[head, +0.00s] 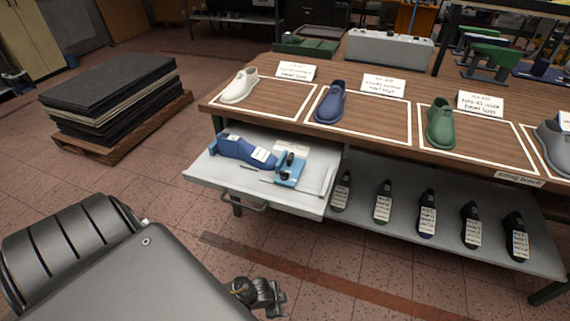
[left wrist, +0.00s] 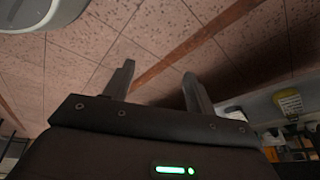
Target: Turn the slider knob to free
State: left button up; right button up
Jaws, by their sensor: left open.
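A light-blue fixture (head: 285,180) with small dark parts (head: 290,159) on top lies in the pulled-out drawer (head: 215,177) under the bench. The slider knob may be one of these dark parts, but they are too small to tell, and so is any marking or setting. A blue shoe last (head: 240,149) with a white label lies beside the fixture, to its left. My left gripper (head: 277,296) is low in front of the drawer, well apart from it. In the left wrist view its two fingers (left wrist: 158,88) stand apart with nothing between them. My right gripper is not seen.
The wooden bench top (head: 350,75) holds white, blue, green and grey shoes with cards. Several labelled dark lasts (head: 427,212) stand on the lower shelf (head: 400,243). A pallet with stacked dark sheets (head: 110,95) is at the left. The floor before the drawer is clear.

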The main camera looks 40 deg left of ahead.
pick_arm(q)
jog(key=w+d+r+m+t+p, duration=0.15)
jog(key=w+r+m, duration=0.4)
jog(key=r, duration=0.65)
jog(key=w+r+m+t+p, duration=0.15)
jog(key=w+r+m, duration=0.35)
jog(key=r, duration=0.7)
jog(key=w+d+r+m+p, duration=0.1)
jog(key=w+r+m+p, duration=0.15)
jog(key=w+r, duration=0.65)
jog(key=m+g+y+b, duration=0.3)
jog(key=m, duration=0.8)
send_near(284, 171)
jog(key=f, duration=0.1)
jog(key=x, duration=0.6)
jog(key=shift+w+d+f, duration=0.1)
jog(key=shift+w+f, duration=0.05)
jog(key=shift+f, duration=0.1)
jog(key=shift+w+f, duration=0.25)
jog(key=shift+f, duration=0.35)
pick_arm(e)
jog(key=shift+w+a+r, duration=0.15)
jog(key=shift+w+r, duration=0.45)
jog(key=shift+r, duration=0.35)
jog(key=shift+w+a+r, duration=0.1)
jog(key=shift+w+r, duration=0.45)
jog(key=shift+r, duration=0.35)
pick_arm(q)
jog(key=shift+c, duration=0.5)
